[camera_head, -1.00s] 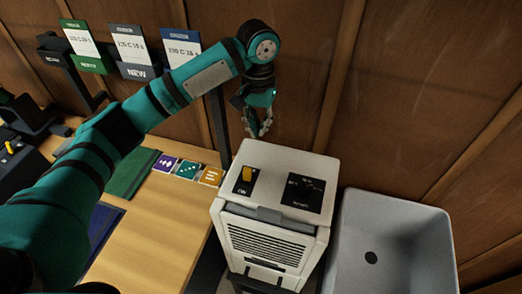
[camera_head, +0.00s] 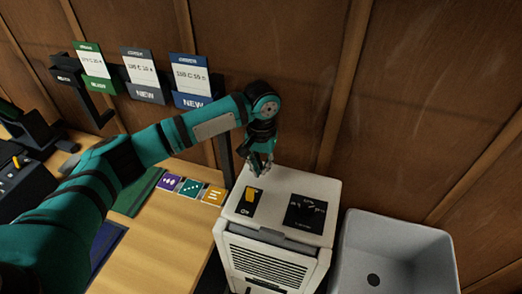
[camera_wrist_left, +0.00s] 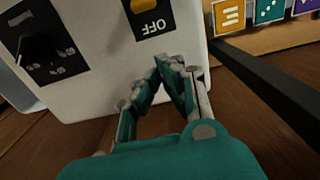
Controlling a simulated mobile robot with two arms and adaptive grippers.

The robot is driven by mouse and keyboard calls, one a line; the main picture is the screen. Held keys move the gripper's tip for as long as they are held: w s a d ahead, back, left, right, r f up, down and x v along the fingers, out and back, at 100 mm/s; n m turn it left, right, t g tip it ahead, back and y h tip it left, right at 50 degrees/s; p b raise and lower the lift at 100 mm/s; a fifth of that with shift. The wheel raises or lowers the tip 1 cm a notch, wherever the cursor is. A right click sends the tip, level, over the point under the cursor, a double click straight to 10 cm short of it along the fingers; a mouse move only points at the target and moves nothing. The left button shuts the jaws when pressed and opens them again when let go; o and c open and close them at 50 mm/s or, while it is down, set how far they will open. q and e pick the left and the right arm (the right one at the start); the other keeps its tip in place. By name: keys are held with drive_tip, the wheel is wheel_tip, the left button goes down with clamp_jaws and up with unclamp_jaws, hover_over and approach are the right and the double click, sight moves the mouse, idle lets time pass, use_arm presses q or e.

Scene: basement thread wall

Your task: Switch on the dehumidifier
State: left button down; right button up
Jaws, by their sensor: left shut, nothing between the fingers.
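The dehumidifier (camera_head: 268,262) is a pale box with a dark front grille, standing between the bench and a grey basin. On its top, a yellow switch (camera_head: 252,194) sits on a black plate, with "ON" on the plate's front end. In the left wrist view the yellow switch (camera_wrist_left: 146,5) is cut by the top edge, with "OFF" on the plate's end nearer my gripper. My left gripper (camera_head: 259,172) is shut and empty at the rear edge of the dehumidifier's top, behind the switch and apart from it. Its fingertips (camera_wrist_left: 166,62) converge in the wrist view. My right gripper is not in view.
A black dial panel (camera_head: 305,212) lies right of the switch on the same top. The grey basin (camera_head: 437,240) stands to the right. The wooden bench (camera_head: 165,245) with coloured cards (camera_head: 190,187) is at left. The wood-panelled wall (camera_head: 300,80) is close behind.

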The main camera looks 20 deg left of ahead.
sight(250, 194)
use_arm(q)
drive_tip(key=shift+f, duration=0.95)
drive_tip(key=s+p, duration=0.1)
drive_tip(key=s+r+p, duration=0.1)
drive_tip(key=s, duration=0.1)
drive_tip(key=shift+a, duration=0.1)
drive_tip(key=shift+s+r+p, duration=0.1)
drive_tip(key=shift+s+p, duration=0.25)
drive_tip(key=shift+s, duration=0.1)
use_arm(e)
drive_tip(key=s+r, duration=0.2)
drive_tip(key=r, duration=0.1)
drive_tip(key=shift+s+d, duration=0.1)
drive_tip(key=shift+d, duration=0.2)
use_arm(q)
drive_tip(key=shift+w, duration=0.1)
